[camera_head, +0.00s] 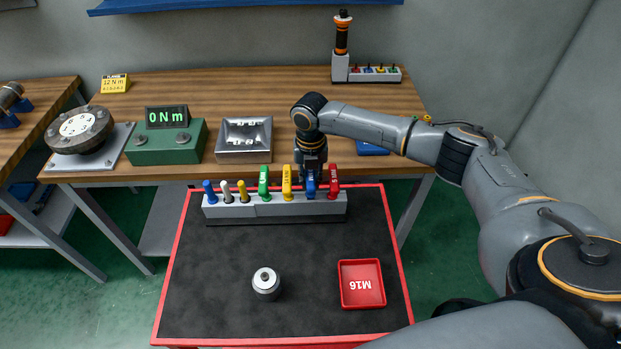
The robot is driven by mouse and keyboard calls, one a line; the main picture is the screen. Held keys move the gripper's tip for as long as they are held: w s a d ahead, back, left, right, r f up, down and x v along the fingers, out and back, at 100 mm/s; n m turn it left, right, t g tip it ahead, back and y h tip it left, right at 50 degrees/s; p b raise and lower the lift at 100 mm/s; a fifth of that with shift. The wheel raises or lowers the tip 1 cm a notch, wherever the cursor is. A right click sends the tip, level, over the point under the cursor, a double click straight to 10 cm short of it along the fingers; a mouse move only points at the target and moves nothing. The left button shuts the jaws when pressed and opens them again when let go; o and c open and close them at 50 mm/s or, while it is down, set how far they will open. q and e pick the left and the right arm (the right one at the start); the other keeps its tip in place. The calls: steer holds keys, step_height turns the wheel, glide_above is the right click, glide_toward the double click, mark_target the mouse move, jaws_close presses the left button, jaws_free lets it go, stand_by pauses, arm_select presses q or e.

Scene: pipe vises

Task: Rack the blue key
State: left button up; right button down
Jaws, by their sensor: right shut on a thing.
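A grey key rack (280,211) stands along the back of the black-topped cart. The blue key (310,186) is upright at the rack, between a yellow key (287,182) and a red key (333,181). My right gripper (311,172) points down over the blue key and is shut on its top. The gripper hides the key's upper part, and I cannot tell how deep the key sits. A green key (263,184) stands further left. My left gripper is not in view.
Smaller blue, white and yellow handles (225,192) fill the rack's left end. A grey cylinder (266,282) and a red M16 tray (362,284) sit on the cart (215,300). Behind, the wooden bench (285,92) holds a green box reading 0 Nm (166,141) and a metal tray (244,140).

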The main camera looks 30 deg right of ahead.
steer(key=shift+f, duration=0.55)
stand_by(1.0)
steer(key=shift+s+f, duration=0.2)
stand_by(0.9)
steer(key=c, duration=1.1)
jaws_free()
steer(key=shift+w, duration=0.1)
steer(key=shift+c, duration=0.2)
steer(key=shift+w, duration=0.1)
steer(key=shift+r, duration=0.25)
step_height(320, 180, up, 12)
steer(key=shift+f, duration=0.25)
